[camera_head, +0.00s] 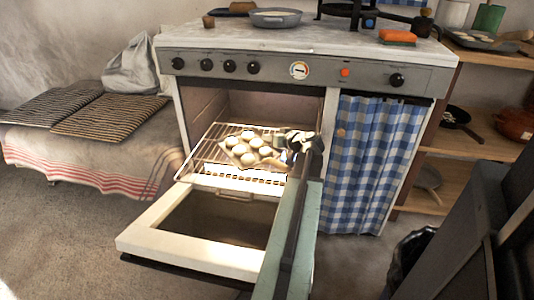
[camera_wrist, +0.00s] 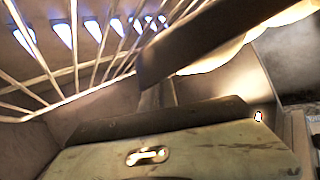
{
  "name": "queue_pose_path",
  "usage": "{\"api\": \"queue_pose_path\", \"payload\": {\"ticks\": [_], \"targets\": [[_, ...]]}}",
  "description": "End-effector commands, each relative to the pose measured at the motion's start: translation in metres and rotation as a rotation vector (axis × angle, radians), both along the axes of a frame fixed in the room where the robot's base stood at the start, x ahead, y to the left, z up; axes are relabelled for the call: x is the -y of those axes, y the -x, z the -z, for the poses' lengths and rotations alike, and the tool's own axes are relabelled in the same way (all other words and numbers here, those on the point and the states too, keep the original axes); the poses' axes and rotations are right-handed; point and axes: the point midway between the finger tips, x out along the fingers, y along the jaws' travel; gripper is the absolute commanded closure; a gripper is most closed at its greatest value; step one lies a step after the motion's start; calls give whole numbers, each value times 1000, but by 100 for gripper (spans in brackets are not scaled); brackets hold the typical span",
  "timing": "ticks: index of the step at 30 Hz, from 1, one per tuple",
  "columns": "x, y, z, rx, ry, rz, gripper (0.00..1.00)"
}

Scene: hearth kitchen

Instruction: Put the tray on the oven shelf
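The tray (camera_head: 262,164) carries several round pale buns and is over the wire oven shelf (camera_head: 207,157) in the head view. I cannot tell whether it rests fully on the wires. The shelf sticks out of the lit oven (camera_head: 270,106), whose door (camera_head: 160,243) is folded down. My gripper (camera_head: 293,141) is at the tray's right side, and my arm hides part of that side. In the wrist view, shelf wires (camera_wrist: 75,50) show at the upper left and pale rounded edges at the upper right. Whether my fingers hold the tray rim is unclear.
The lowered oven door lies below the shelf, beside my arm. A blue checked curtain (camera_head: 362,160) hangs right of the oven. The stove top (camera_head: 310,38) holds a pan (camera_head: 275,18) and an orange sponge (camera_head: 397,38). A bench (camera_head: 110,130) with dark slatted mats stands left.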

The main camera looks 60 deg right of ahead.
Motion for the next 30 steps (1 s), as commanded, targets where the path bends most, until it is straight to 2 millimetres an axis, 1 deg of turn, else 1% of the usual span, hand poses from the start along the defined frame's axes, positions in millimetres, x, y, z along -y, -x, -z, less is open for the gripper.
{"api": "queue_pose_path", "payload": {"ticks": [2,3,9,10,15,20,21,30], "targets": [[0,0,0,2,-1,0,100],[0,-1,3,2,-1,0,100],[0,-1,36,2,-2,-1,100],[0,-1,39,2,-2,-1,100],[-1,-1,35,2,-1,-1,100],[-1,-1,37,2,-1,-1,100],[-1,-1,36,0,0,-2,88],[-1,-2,35,0,0,-2,88]]}}
